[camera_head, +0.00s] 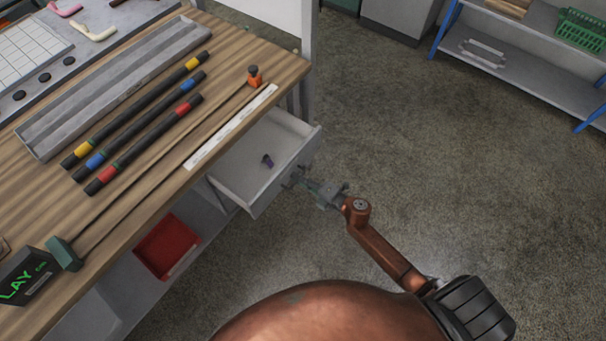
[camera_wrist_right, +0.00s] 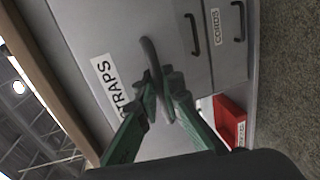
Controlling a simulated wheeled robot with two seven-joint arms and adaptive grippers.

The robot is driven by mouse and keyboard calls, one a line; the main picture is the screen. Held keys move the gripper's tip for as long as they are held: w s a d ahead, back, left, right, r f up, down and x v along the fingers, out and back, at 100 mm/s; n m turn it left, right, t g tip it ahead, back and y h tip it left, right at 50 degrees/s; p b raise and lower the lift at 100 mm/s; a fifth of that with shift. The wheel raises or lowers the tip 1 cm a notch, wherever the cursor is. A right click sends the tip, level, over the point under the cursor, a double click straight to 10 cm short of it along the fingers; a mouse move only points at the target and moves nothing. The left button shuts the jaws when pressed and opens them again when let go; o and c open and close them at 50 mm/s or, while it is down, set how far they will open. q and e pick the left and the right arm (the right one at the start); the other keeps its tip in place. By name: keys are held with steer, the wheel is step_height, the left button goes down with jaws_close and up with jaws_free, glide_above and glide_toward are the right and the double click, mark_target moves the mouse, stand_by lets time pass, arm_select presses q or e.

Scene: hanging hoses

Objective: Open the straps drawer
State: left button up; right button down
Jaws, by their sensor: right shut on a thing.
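My left gripper is not in view.
Black hoses with coloured bands (camera_head: 145,115) and a grey tray (camera_head: 115,90) lie on the workbench (camera_head: 225,55). A drawer labelled CORDS (camera_wrist_right: 229,50) is beside the straps drawer. A red bin (camera_head: 168,246) sits below. The floor (camera_head: 430,150) to the right is clear.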

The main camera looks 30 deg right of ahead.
stand_by(0.3)
steer(key=c, duration=2.3)
jaws_free()
steer(key=shift+c, duration=0.2)
steer(key=shift+s+d, duration=0.1)
steer(key=v, duration=1.1)
steer(key=shift+s+d, duration=0.2)
steer(key=shift+s, duration=0.15)
